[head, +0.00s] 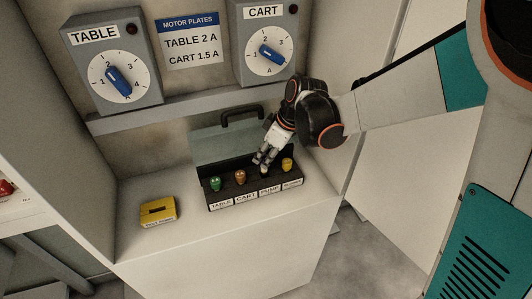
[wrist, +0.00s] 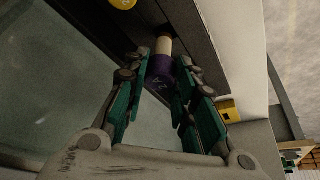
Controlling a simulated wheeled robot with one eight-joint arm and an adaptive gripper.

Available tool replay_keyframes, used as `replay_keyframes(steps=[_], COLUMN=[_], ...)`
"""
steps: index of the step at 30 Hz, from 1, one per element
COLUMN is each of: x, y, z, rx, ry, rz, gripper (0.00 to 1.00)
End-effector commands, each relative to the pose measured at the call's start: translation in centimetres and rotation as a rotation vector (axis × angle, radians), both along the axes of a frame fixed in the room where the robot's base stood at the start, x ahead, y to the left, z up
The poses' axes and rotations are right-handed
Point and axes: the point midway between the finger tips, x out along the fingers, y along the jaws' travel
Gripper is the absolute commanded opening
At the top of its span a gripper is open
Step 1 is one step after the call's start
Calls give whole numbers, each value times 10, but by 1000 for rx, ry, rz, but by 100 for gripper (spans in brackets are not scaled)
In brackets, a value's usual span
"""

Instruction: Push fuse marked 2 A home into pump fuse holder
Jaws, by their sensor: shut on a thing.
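The fuse has a purple cap (wrist: 160,72) and a cream body (wrist: 164,45) in the wrist view. Its cap lettering is partly readable, with an A showing. My gripper (head: 262,162) is shut on the purple cap, with its green-padded fingers on both sides (wrist: 163,84). The fuse's cream end meets the dark fuse block (wrist: 188,33), and a length of cream body shows between cap and block. In the head view the fuse (head: 264,169) is over the position labelled PUMP (head: 270,190). How deep its end sits is hidden.
The block also holds a green fuse (head: 215,184), an orange-brown fuse (head: 240,177) and a yellow fuse (head: 287,164). Its open lid (head: 218,147) with a black handle (head: 243,115) stands behind. A yellow slotted box (head: 158,212) is left. Dial boxes (head: 88,42) hang above.

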Motion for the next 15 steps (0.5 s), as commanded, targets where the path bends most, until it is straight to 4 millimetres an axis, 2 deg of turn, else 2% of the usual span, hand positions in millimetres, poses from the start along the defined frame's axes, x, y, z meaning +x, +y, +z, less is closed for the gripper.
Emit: replay_keyframes(steps=[8,15], x=[0,0], y=[0,0], z=[0,-8], rx=[0,0], ry=[0,0], rz=[0,0], gripper=[1,1])
